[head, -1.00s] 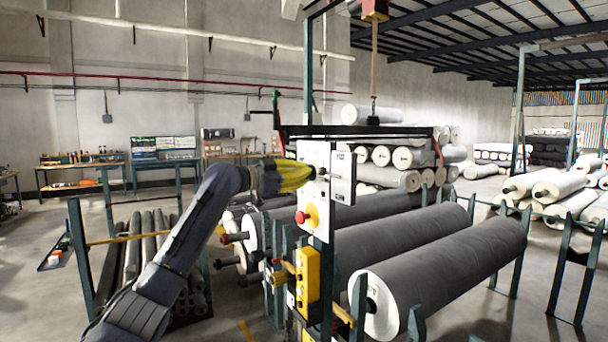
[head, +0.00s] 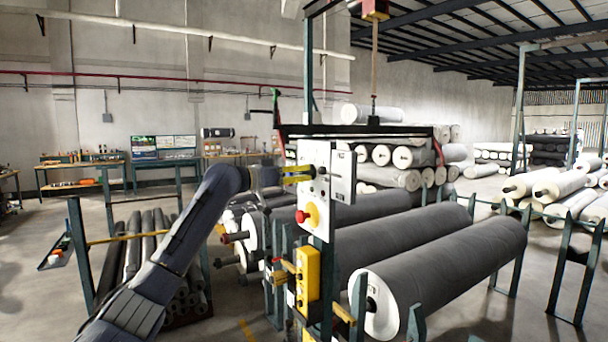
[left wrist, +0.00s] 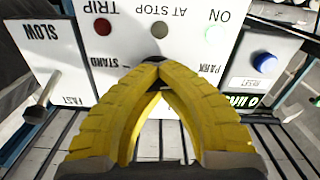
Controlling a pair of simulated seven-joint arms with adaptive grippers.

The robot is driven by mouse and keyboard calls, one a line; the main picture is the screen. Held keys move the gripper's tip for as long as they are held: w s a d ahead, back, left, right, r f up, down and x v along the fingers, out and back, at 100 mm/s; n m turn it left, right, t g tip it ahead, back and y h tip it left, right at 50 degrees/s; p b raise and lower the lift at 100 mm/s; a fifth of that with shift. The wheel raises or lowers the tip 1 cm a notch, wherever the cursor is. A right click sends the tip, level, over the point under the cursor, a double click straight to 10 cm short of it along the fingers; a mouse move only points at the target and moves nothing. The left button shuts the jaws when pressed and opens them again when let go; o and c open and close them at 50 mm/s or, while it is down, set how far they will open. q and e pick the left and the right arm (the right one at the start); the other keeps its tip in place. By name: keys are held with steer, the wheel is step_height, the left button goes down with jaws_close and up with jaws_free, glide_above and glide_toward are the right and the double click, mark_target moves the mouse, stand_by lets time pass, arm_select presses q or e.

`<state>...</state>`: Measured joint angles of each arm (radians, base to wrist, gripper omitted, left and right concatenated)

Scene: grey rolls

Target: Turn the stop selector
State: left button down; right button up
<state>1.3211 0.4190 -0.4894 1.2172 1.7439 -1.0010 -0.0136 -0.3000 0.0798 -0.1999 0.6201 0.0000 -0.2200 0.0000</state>
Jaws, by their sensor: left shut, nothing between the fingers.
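The white control panel (head: 343,190) stands upright on a post in the middle of the head view. It also shows upside down in the left wrist view (left wrist: 180,45), with red, grey and green lamps marked TRIP, AT STOP and ON. The words STAND and PARK sit on either side of my fingertips; the stop selector between them is hidden behind the tips. My left gripper (head: 312,173) points at the panel face, its yellow fingers meeting at the tips (left wrist: 158,66). It is shut and holds nothing. I cannot tell whether the tips touch the panel. My right gripper is not in view.
A SLOW/FAST lever (left wrist: 42,102) and a blue reset button (left wrist: 263,62) flank the fingers. A red button (head: 302,216) on yellow sits lower on the panel, above a yellow box (head: 307,275). Large grey rolls (head: 440,260) lie to the right.

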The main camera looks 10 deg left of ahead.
arm_select(q)
steer(key=c, duration=0.7)
jaws_free()
steer(key=v, duration=1.2)
